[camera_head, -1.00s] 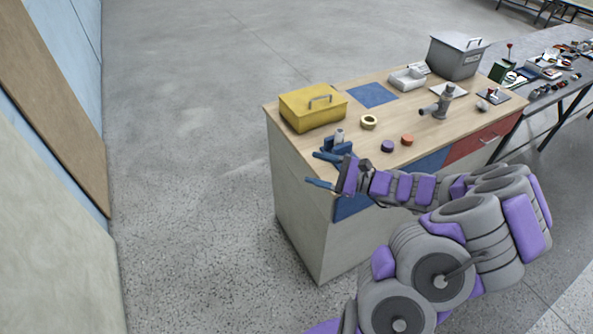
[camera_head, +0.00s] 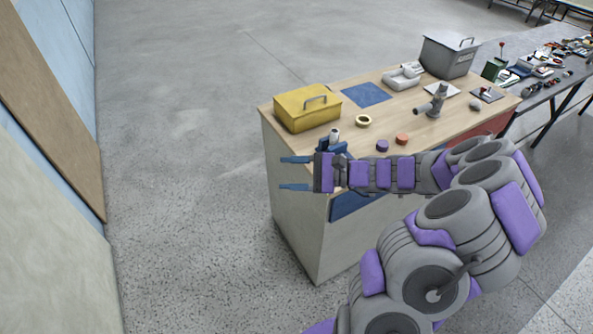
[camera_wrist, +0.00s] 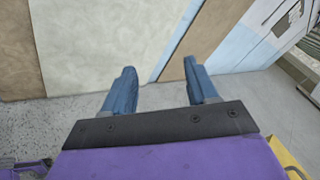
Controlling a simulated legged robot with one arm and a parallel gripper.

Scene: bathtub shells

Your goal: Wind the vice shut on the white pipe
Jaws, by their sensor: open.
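The blue vice (camera_head: 325,146) sits at the near left corner of the wooden bench top, partly hidden behind my wrist. The short white pipe (camera_head: 334,134) stands upright at the vice; whether the jaws touch it I cannot tell. The vice's handle cannot be made out. My gripper (camera_head: 288,173) is open, its two blue fingers pointing left, in front of the bench's left corner and apparently empty. In the wrist view, the open fingers (camera_wrist: 160,88) have only floor and wall panels beyond them; vice and pipe are not seen there.
A yellow toolbox (camera_head: 307,108) stands at the bench's left end. A tape roll (camera_head: 363,121), a purple disc (camera_head: 382,146) and an orange disc (camera_head: 402,140) lie near the vice. A grey pipe fitting (camera_head: 437,101) stands farther right. The floor left of the bench is clear.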

